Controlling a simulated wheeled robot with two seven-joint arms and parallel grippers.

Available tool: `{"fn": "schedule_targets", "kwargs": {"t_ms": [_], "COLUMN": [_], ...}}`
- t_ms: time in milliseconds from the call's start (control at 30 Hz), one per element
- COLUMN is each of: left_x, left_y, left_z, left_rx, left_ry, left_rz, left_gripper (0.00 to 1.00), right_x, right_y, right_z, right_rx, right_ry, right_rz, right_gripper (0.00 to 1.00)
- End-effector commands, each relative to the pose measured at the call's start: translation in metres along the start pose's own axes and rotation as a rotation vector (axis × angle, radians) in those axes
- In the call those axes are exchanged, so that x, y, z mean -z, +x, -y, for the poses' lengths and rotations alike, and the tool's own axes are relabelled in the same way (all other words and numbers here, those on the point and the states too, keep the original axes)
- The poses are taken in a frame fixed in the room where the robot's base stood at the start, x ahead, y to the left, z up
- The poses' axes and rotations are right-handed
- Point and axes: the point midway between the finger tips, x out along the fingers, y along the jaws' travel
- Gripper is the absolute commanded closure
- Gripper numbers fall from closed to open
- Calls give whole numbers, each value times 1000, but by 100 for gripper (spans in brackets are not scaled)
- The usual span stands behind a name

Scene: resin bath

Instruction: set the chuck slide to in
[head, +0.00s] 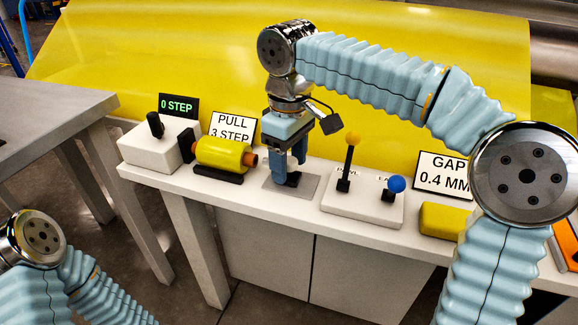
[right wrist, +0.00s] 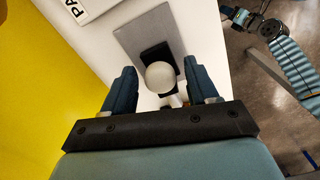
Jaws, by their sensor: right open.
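The chuck slide is a grey plate (head: 308,187) on the white bench, with a black block (right wrist: 157,57) and a round white knob (right wrist: 159,75). In the head view the knob is mostly hidden behind my right gripper (head: 287,174), which points down over the plate. In the right wrist view my right gripper (right wrist: 161,88) is open, with one blue finger on each side of the knob. A gap shows between the knob and each finger. My left arm is at the lower left of the head view. What seems to be my left gripper (right wrist: 236,14) shows small in the right wrist view, its jaws unclear.
Left of the plate are a yellow cylinder (head: 222,154) and a white box (head: 150,150) with a black lever. Right of it a white panel (head: 345,206) carries a yellow-knobbed lever (head: 352,139) and a blue-knobbed lever (head: 397,184). A yellow block (head: 440,221) lies farther right.

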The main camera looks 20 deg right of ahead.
Motion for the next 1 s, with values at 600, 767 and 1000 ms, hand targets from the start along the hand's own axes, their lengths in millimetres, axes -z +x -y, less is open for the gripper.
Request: {"fn": "schedule_targets", "kwargs": {"t_ms": [600,767,1000], "left_x": [0,0,0], "left_y": [1,1,-7], "left_z": [1,0,-4], "left_rx": [0,0,-1], "left_ry": [0,0,1], "left_rz": [-1,-1,2], "left_gripper": [57,57,57], "right_x": [0,0,6], "right_y": [5,5,1], "right_z": [0,0,2], "right_rx": [0,0,1], "right_ry": [0,0,-2], "right_rz": [0,0,1], "right_gripper": [81,100,100]}}
